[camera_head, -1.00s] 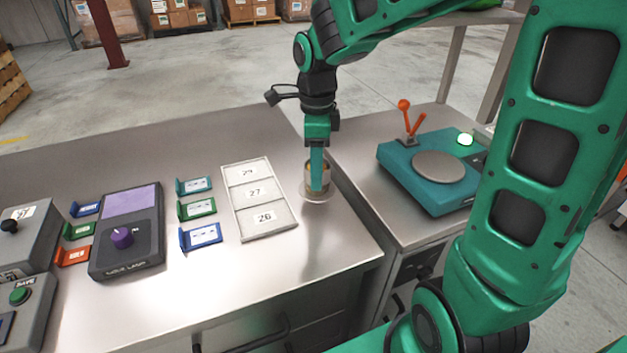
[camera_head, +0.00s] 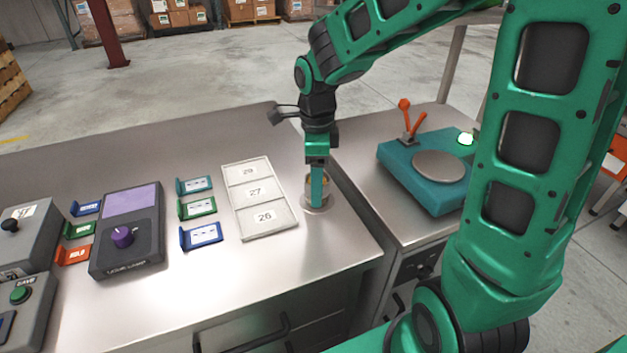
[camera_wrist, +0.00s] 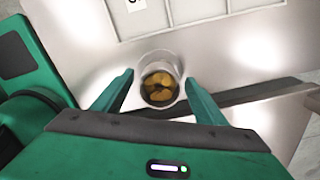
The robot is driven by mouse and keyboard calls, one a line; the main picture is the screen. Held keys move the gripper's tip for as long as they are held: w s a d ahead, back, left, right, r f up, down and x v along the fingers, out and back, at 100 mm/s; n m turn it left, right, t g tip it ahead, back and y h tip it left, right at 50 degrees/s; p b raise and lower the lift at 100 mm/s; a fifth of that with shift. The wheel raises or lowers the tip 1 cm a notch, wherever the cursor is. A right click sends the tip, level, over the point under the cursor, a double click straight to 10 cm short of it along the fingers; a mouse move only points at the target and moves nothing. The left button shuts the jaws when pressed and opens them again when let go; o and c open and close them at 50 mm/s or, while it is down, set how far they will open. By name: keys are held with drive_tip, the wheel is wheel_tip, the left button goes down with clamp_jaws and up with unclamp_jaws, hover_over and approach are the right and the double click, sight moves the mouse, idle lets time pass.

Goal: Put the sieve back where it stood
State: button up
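The sieve looks like a small round metal cup (camera_head: 327,187) with a wider rim at its foot, near the right end of the steel bench. My gripper (camera_head: 317,203) points straight down at it, one finger covering part of its near side. In the wrist view the sieve (camera_wrist: 158,58) is between the two fingertips of my gripper (camera_wrist: 159,80), with brownish-yellow lumps inside.
A white tray (camera_head: 237,201) marked 29, 27 and 26 lies just left of the sieve. Coloured card holders (camera_head: 205,236) and a grey purple-screen device (camera_head: 125,268) stand further left. A teal scale (camera_head: 393,160) with orange levers is on the right bench, past a gap.

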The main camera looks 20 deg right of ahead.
wheel_tip(320, 180, up, 12)
drive_tip(key=s+d+f+n, duration=0.3)
drive_tip(key=s+d+n, duration=0.5)
drive_tip(key=s, duration=0.3)
drive_tip(key=s+d+f+n, duration=0.4)
drive_tip(key=s+d+n, duration=0.4)
drive_tip(key=s, duration=0.4)
drive_tip(key=shift+s+d+f, duration=0.15)
drive_tip(key=shift+s+d, duration=0.1)
drive_tip(key=shift+d, duration=0.4)
idle(0.4)
